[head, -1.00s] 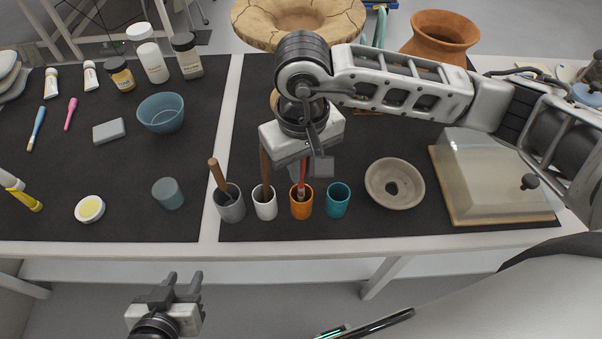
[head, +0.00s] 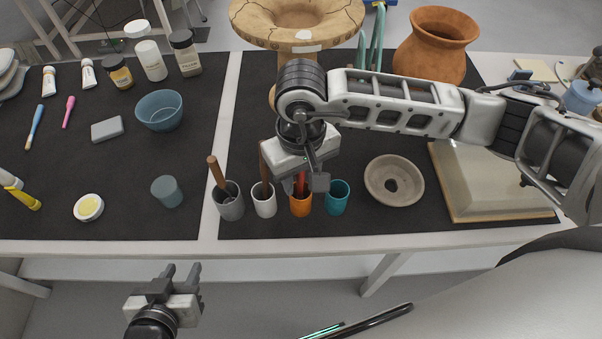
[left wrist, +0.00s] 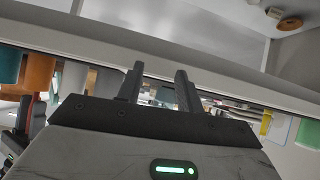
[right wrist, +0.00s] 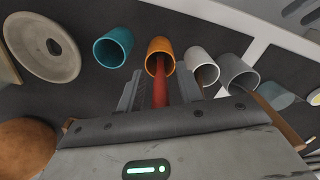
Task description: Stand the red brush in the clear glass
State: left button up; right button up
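The red brush (head: 301,182) stands in an orange cup (head: 301,206). In the right wrist view its red handle (right wrist: 160,88) rises from the orange cup (right wrist: 160,50) between my right fingers. My right gripper (head: 306,184) is over this cup, open, with a gap on each side of the handle. The clear glass appears to be the grey-blue, see-through tumbler (head: 167,192) on the left mat, and it looks empty. My left gripper (head: 182,270) is open and empty, in front of the table edge.
A grey cup (head: 230,208) and a white cup (head: 264,207), each with a brown-handled tool, stand left of the orange cup. A teal cup (head: 337,204) and a stone-coloured ring dish (head: 394,200) are to its right. A blue bowl (head: 159,118) sits behind the tumbler.

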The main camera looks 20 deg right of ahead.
jog(key=shift+r+p, duration=0.3)
jog(key=shift+p, duration=0.1)
notch_tip(320, 180, up, 11)
jog(key=shift+f+b, duration=0.2)
jog(key=shift+b, duration=0.75)
jog(key=shift+r, duration=0.6)
jog(key=shift+s, duration=0.1)
